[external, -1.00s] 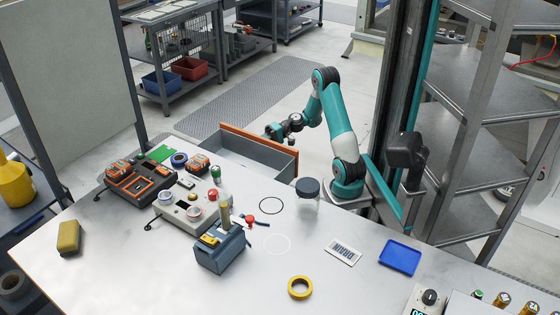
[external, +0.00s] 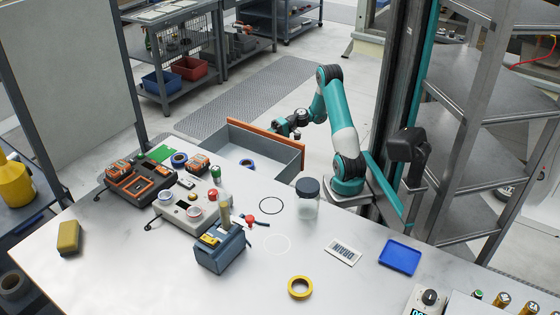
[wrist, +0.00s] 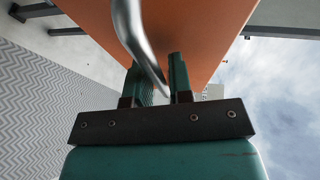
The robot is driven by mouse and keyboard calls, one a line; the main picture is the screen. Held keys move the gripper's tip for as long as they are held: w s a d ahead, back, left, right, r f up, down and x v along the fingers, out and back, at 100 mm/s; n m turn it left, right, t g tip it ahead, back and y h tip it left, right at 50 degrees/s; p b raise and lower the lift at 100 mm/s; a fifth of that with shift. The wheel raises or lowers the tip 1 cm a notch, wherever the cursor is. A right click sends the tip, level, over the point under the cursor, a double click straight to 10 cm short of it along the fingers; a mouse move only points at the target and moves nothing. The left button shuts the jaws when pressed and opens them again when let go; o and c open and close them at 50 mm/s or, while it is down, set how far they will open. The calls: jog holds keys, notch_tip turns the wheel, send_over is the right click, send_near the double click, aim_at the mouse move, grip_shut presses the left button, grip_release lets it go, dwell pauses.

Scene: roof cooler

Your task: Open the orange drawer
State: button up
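The orange drawer (external: 252,130) stands pulled well out from the far side of the workbench, its grey inside showing. A blue ring (external: 247,163) lies in it. In the wrist view the orange drawer front (wrist: 205,35) fills the upper middle, with a curved metal handle (wrist: 133,35) on it. My gripper (wrist: 160,75) has its two fingers on either side of the handle bar, close against it. In the external view my gripper (external: 283,128) is at the outer side of the drawer front, and the handle is hidden there.
The workbench (external: 150,265) holds orange-and-grey cases, a blue-grey toolbox (external: 220,250), a lidded jar (external: 308,195), yellow tape (external: 300,287) and a blue tray (external: 400,257). Open floor lies beyond the drawer. A metal shelf rack (external: 470,150) stands right of my arm.

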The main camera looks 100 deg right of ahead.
jog(key=p+v, duration=1.2)
jog(key=v, duration=0.5)
jog(key=shift+s, duration=0.25)
